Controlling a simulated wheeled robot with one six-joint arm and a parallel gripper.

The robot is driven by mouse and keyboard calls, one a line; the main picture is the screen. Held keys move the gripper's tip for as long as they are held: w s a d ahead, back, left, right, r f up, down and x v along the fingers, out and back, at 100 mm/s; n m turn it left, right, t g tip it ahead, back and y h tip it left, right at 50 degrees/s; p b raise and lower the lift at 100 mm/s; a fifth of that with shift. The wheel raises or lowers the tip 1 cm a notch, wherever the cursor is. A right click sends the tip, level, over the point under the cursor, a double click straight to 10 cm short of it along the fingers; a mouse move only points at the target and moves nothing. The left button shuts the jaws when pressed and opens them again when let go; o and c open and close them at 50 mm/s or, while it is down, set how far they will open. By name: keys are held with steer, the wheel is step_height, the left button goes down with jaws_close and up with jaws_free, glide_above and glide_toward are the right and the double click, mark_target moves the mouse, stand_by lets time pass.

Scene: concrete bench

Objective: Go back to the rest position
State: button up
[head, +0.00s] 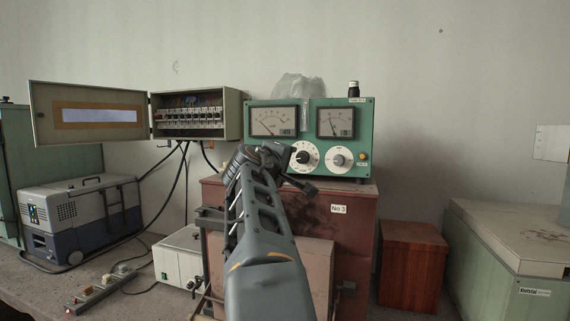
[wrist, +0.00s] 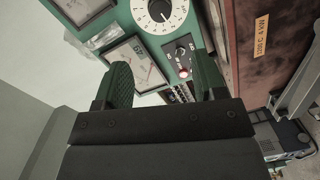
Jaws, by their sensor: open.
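My gripper (wrist: 163,80) is open, with its two dark fingers apart and nothing between them. In the head view my arm reaches up from the bottom, and its end is in front of the lower left of the green meter panel (head: 315,117). The wrist view shows the panel's face (wrist: 205,35) beyond the fingers, with a white dial knob (wrist: 160,14), a gauge and a small switch beside a red lamp (wrist: 184,73). I cannot tell whether the gripper touches the panel. The arm hides part of the panel's lower left.
The panel stands on a dark red cabinet (head: 360,225). An open fuse box (head: 238,115) is on the left, above a grey portable unit (head: 85,215) and a white box (head: 178,262). A reddish-brown box (head: 412,265) and a pale green case (head: 485,260) stand on the right.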

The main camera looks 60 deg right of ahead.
stand_by(0.5)
steer(key=w+a+f+m+y, duration=0.15)
steer(key=a+f+y, duration=0.3)
steer(key=f, duration=0.75)
steer(key=w+a+f+m+y, duration=0.15)
steer(key=a+f+y, duration=0.35)
steer(key=f, duration=0.7)
steer(key=s+a+f+n+y, duration=0.1)
steer(key=a+f+y, duration=0.1)
steer(key=a+f, duration=0.3)
steer(key=s+a+f+n+y, duration=0.1)
steer(key=a+f, duration=0.4)
steer(key=a, duration=0.8)
steer(key=s+a+f+n+y, duration=0.1)
steer(key=s+a+f+y, duration=0.2)
steer(key=a, duration=0.6)
step_height(320, 180, down, 3)
steer(key=shift+a+r+g+y+p, duration=0.2)
steer(key=shift+g+y+p, duration=0.1)
steer(key=shift+y+p, duration=0.2)
